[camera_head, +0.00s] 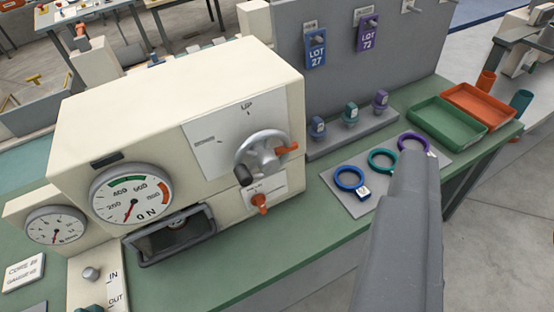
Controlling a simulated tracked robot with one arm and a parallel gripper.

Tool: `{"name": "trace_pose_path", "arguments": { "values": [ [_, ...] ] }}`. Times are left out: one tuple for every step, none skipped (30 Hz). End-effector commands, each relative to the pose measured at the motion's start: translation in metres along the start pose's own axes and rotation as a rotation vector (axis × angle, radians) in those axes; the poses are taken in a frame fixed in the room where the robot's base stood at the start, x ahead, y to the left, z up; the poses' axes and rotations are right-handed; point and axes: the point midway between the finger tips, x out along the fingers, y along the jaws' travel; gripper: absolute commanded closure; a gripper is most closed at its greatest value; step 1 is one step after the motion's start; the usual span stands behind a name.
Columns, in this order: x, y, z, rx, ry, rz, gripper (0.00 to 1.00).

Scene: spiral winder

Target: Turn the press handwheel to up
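The press handwheel (262,153) is a silver spoked wheel on the right part of the cream press's front (125,125). An orange grip (288,148) sits at the wheel's right side and a dark knob at its lower left. A white plate (215,140) behind the wheel has the mark "UP" above the wheel. The orange grip points right, not at that mark. My gripper (414,160) shows as a grey shape at lower right, well right of the wheel and apart from it. Its fingers cannot be made out.
An orange-handled switch (260,203) sits just below the wheel. Two dials (132,196) and an open dark slot (172,236) are to its left. Coloured rings (350,179), a green tray (447,120) and an orange tray (480,105) lie right. The bench front below the wheel is clear.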

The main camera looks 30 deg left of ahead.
Motion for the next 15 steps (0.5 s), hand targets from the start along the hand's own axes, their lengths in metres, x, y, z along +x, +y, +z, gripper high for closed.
{"name": "trace_pose_path", "arguments": {
  "values": [
    [0.0, 0.0, 0.0, 0.0, 0.0, 0.0, 0.64],
    [0.0, 0.0, 0.0, 0.0, 0.0, 0.0, 0.64],
    [0.0, 0.0, 0.0, 0.0, 0.001, 0.0, 0.61],
    [0.0, 0.0, 0.0, 0.0, 0.0, 0.0, 0.53],
    [0.001, 0.001, -0.001, 0.0, 0.001, 0.002, 0.44],
    [0.004, 0.002, -0.001, 0.0, 0.002, 0.006, 0.44],
    [0.007, 0.004, -0.002, 0.0, 0.004, 0.012, 0.44],
    [0.012, 0.006, -0.003, -0.001, 0.007, 0.02, 0.44],
    [0.021, 0.011, -0.005, -0.003, 0.012, 0.034, 0.44],
    [0.031, 0.015, -0.005, -0.004, 0.014, 0.047, 0.44],
    [0.042, 0.016, -0.006, -0.008, 0.02, 0.061, 0.44],
    [0.057, 0.022, -0.008, -0.014, 0.031, 0.08, 0.44],
    [0.069, 0.027, -0.009, -0.019, 0.042, 0.094, 0.44],
    [0.083, 0.033, -0.011, -0.027, 0.054, 0.106, 0.44],
    [0.102, 0.039, -0.01, -0.038, 0.07, 0.117, 0.44]
  ]
}}
